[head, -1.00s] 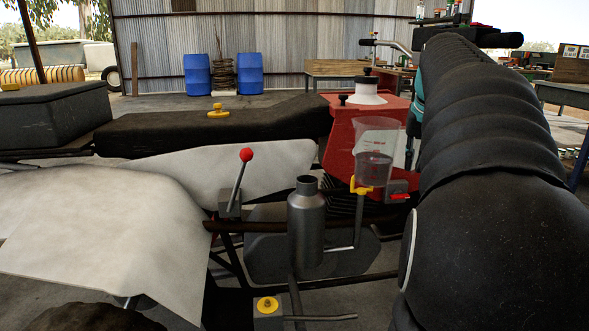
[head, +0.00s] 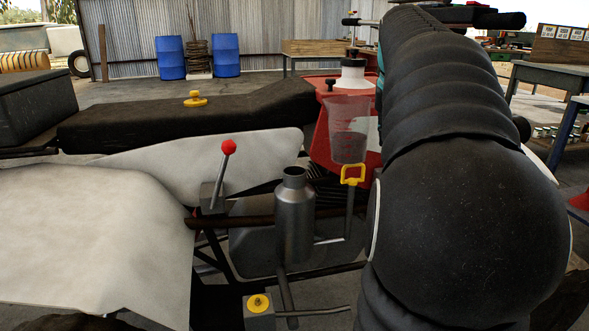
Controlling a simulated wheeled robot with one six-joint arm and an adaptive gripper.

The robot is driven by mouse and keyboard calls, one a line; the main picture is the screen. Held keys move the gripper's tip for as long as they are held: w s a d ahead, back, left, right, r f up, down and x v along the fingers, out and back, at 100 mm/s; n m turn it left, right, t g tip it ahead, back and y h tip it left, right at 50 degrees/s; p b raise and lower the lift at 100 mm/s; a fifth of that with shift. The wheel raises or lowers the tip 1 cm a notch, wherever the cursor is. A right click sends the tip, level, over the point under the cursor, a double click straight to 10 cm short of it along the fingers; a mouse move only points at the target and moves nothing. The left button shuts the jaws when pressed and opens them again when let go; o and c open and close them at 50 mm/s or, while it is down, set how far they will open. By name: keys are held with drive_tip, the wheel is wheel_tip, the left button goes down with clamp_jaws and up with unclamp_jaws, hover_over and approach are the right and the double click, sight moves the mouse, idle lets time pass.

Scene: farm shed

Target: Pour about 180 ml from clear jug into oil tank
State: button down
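The clear jug (head: 348,128) shows in the head view with its wide rim up, close to upright, in front of a red body. Its lower end is partly covered by a yellow ring handle. Red markings show on its wall; the liquid level is unclear. A grey metal bottle-shaped tank with an open neck (head: 294,220), apparently the oil tank, stands upright to the left of and below the jug. The jug is apart from its mouth. My gripper is hidden behind my thick dark-sleeved arm, so its hold on the jug cannot be seen.
A red-knobbed lever (head: 227,160) stands left of the tank. The yellow ring handle (head: 352,174) rises on a rod to its right. Blue barrels (head: 171,58) stand by the back wall.

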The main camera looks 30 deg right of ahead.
sight(369, 114)
drive_tip(key=shift+w+a+r+g+h+p, duration=0.15)
drive_tip(key=shift+r+h+p, duration=0.1)
drive_tip(key=shift+r, duration=0.25)
drive_tip(key=shift+w+a+r+g+h+p, duration=0.1)
drive_tip(key=shift+r+g+h+p, duration=0.1)
drive_tip(key=shift+r, duration=0.3)
drive_tip(key=w+a+r+g+h, duration=0.1)
drive_tip(key=h, duration=0.1)
drive_tip(key=w+a+r+n+g+h, duration=0.1)
drive_tip(key=w+a+g+h, duration=0.1)
drive_tip(key=shift+r+g, duration=0.25)
drive_tip(key=shift+r, duration=0.05)
drive_tip(key=shift+w+a+r+n+g+h, duration=0.35)
drive_tip(key=shift+a+r+n+g+h, duration=0.1)
drive_tip(key=shift+g+h, duration=0.25)
drive_tip(key=shift+w+a+r+g+h, duration=0.2)
drive_tip(key=shift+g+h, duration=0.1)
drive_tip(key=shift+h, duration=0.15)
drive_tip(key=shift+w+a+r+n+g+h, duration=0.25)
drive_tip(key=shift+w+a+g+h, duration=0.25)
drive_tip(key=shift+g+h, duration=0.15)
idle(0.3)
drive_tip(key=shift+s, duration=0.1)
drive_tip(key=shift+s+d+h, duration=0.2)
drive_tip(key=shift+s+h, duration=0.05)
drive_tip(key=shift+s, duration=0.1)
idle(0.3)
